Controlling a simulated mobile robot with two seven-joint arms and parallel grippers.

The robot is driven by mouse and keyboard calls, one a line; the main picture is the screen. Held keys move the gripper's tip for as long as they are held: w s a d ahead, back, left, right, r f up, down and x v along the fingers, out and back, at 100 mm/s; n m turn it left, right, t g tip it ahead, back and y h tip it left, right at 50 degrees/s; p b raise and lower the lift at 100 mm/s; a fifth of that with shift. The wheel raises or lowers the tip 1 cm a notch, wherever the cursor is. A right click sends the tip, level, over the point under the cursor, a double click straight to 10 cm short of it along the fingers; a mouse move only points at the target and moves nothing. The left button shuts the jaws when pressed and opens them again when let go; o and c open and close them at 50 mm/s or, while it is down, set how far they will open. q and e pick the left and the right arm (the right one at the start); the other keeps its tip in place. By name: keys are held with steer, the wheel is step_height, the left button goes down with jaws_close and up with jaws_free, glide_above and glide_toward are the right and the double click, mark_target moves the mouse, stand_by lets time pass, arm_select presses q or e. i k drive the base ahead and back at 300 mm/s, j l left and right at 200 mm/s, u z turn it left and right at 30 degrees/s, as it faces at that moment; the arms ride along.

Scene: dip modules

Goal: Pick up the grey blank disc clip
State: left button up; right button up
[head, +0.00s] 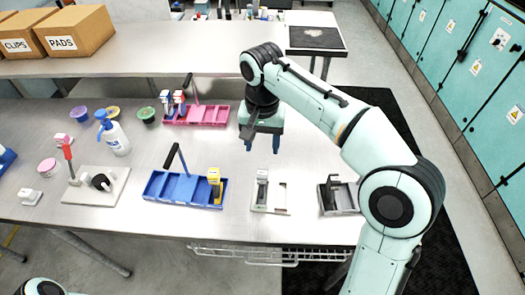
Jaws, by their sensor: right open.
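A small grey upright piece (262,187), which looks like the grey disc clip, stands in the left part of a pale grey tray (278,209) near the table's front. Its face is too small to tell whether it is blank. My right gripper (262,146) points down above the table, behind this tray in the picture. Its two fingers are apart with nothing seen between them. It does not touch the grey piece. My left gripper is out of view.
A dark grey tray (340,209) stands right of the pale one. Left are a blue caddy (165,190) with a yellow piece (214,180), a stand (88,194) with a red-handled tool, and a spray bottle (115,140). A pink caddy (210,120) stands behind.

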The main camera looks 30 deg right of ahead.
mark_target(263, 184)
steer(key=k, duration=1)
